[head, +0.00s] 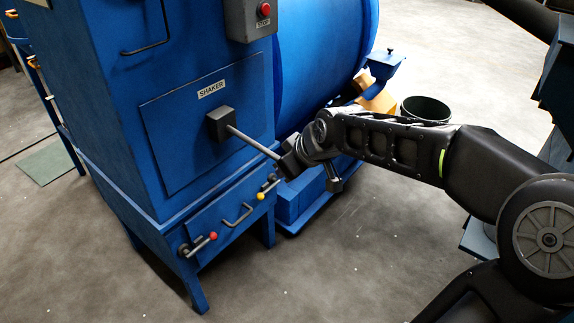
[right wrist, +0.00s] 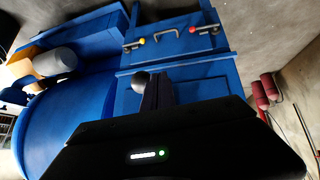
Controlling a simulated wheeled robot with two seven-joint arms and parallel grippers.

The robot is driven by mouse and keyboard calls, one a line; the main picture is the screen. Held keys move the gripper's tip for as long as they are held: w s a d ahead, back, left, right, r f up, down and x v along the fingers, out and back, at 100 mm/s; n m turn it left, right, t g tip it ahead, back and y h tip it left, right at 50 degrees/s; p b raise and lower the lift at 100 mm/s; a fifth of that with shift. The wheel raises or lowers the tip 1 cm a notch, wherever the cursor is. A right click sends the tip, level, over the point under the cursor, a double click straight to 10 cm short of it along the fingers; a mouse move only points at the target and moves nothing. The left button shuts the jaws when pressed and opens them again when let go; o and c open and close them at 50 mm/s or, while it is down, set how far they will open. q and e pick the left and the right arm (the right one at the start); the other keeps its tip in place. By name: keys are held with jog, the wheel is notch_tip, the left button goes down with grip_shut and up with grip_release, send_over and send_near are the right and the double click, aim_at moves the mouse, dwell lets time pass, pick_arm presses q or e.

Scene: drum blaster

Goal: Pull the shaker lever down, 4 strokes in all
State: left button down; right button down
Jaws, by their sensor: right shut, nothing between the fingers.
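The shaker lever (head: 252,142) is a thin grey rod coming out of a dark box on the blue panel marked SHAKER. In the head view it slopes down to the right, toward my right gripper (head: 290,161). The lever's far end is hidden there by the gripper. In the right wrist view a round grey knob (right wrist: 141,79), which looks like the lever's end, shows beside my dark right fingers (right wrist: 158,92). The right gripper is shut with nothing held, close to the knob; I cannot tell whether they touch. My left gripper is not in view.
Below the panel is a small blue door (head: 232,214) with a handle and red- and yellow-knobbed latches. A red STOP button (head: 265,9) is above. The blue drum (head: 325,60) stands behind, with a dark bin (head: 426,108) to its right. The front floor is clear.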

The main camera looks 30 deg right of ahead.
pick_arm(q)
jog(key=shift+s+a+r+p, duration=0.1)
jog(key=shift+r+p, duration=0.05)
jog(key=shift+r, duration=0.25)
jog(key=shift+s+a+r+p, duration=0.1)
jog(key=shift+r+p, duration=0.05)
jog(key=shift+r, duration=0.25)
pick_arm(e)
jog(key=v, duration=1.1)
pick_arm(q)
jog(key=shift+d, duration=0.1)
